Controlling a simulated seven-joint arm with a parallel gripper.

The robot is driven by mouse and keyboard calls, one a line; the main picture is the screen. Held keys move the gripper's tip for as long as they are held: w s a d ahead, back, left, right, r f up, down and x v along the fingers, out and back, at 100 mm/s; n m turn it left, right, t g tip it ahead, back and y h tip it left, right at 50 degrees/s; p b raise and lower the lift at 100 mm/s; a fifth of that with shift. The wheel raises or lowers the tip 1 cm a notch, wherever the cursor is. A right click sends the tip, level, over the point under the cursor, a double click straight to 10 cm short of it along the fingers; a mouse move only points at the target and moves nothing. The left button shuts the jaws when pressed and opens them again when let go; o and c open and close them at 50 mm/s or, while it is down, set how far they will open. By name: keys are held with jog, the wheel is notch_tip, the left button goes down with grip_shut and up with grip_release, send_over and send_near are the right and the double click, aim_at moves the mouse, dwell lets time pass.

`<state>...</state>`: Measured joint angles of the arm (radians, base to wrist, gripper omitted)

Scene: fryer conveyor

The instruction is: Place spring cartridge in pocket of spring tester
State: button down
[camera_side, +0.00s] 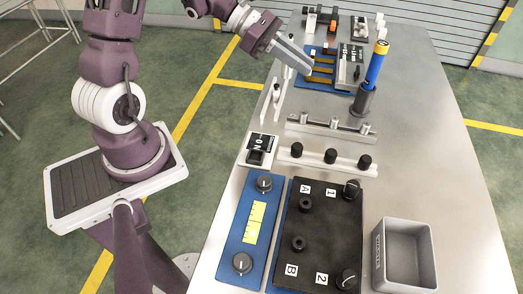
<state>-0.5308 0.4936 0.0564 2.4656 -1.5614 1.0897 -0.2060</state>
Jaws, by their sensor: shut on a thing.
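My gripper (299,58) is at the upper middle of the side view, its long grey fingers angled down to the right. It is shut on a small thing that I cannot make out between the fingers. The fingertips are at the left edge of a blue-based fixture (310,83) with several brown-gold bars. I cannot tell which fixture is the spring tester. Its pocket and the spring cartridge cannot be made out clearly.
Posts, rails with knobs (330,156), a switch box (262,149) and a black knob panel (322,238) fill the bench middle. A grey bin (404,256) sits front right. The bench's right side is clear.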

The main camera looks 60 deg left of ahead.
jog(key=s+d+f+m+g+h, duration=0.2)
jog(key=s+d+m+g, duration=1)
jog(key=s+d, duration=0.2)
jog(key=s+a+f+m+g+y, duration=0.1)
jog(key=s+a+m+g+y, duration=0.1)
jog(key=s+m+g+y, duration=0.35)
jog(key=s+a+f+m+g+y, duration=0.1)
jog(key=s+a+m+g+y, duration=0.15)
jog(key=s+m+y, duration=0.4)
jog(key=w+a+m+t+y, duration=0.1)
jog(key=a+m+t+y, duration=0.5)
jog(key=a+m+y, duration=0.65)
jog(key=w+d+r+m+t+h, duration=0.1)
jog(key=w+r+m+t, duration=0.1)
jog(key=w+m+t, duration=0.45)
jog(key=w+r+m+t+h, duration=0.1)
jog(key=w+r+m+t, duration=0.1)
jog(key=w+m+t, duration=0.4)
jog(key=shift+n+g+y, duration=0.25)
jog(key=shift+n+g, duration=0.15)
jog(key=shift+g, duration=0.35)
jog(key=f, duration=0.6)
jog(key=w+f, duration=0.1)
jog(key=f, duration=1.3)
jog(key=shift+w+d+f, duration=0.1)
jog(key=shift+w+f, duration=0.05)
jog(key=shift+f, duration=0.05)
